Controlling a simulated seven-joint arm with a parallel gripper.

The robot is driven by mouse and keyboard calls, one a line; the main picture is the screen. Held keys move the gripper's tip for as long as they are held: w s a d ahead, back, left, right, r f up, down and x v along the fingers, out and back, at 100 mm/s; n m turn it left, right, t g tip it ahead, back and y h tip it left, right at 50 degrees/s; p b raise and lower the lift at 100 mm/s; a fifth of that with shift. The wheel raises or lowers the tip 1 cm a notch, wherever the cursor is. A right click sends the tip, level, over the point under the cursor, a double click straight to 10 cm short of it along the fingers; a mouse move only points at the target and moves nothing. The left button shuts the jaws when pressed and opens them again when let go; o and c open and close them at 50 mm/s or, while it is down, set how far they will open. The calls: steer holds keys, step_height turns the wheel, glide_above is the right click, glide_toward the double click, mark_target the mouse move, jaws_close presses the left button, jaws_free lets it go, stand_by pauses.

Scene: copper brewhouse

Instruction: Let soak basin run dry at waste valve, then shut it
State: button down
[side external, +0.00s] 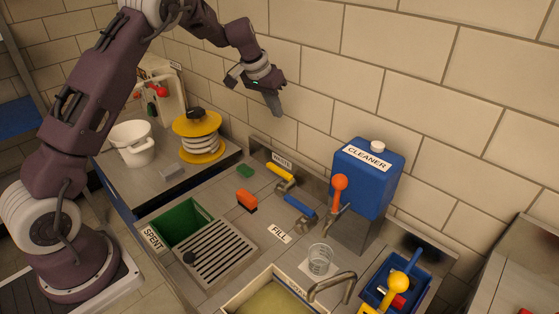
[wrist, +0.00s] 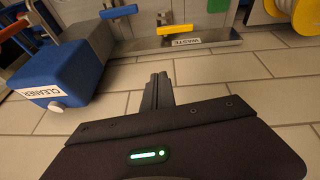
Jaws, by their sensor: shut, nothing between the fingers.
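The waste valve (side external: 280,172) has a yellow handle by the WASTE label, low against the wall; it also shows in the wrist view (wrist: 172,30). Its handle lies roughly parallel to the wall. The soak basin (side external: 231,306) is at the bottom edge of the side view, partly cut off, with murky yellowish liquid in it. My gripper (side external: 277,108) is shut and empty, raised in front of the tiled wall, above and apart from the waste valve. In the wrist view the closed fingers (wrist: 156,88) show with nothing between them.
A blue FILL valve handle (side external: 299,206) sits right of the waste valve. A blue CLEANER tank (side external: 365,180) with an orange-knobbed lever stands farther right. An orange block (side external: 247,200), green block (side external: 245,171) and glass beaker (side external: 320,260) sit on the counter. A yellow-ended reel (side external: 198,135) stands left.

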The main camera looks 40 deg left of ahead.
steer(key=m, duration=0.1)
glide_above(272, 168)
step_height(272, 168, down, 16)
steer(key=x, duration=0.9)
steer(key=shift+f+g+y, duration=0.3)
steer(key=shift+f, duration=0.15)
steer(key=shift+s+n, duration=0.45)
steer(key=shift+n, duration=0.25)
steer(key=shift+r+y, duration=0.1)
steer(key=shift+y, duration=0.2)
steer(key=s+n, duration=0.1)
steer(key=n, duration=0.1)
steer(key=s+n+y, duration=0.1)
steer(key=n, duration=0.1)
steer(key=shift+s, duration=0.6)
steer(key=shift+s+d, duration=0.1)
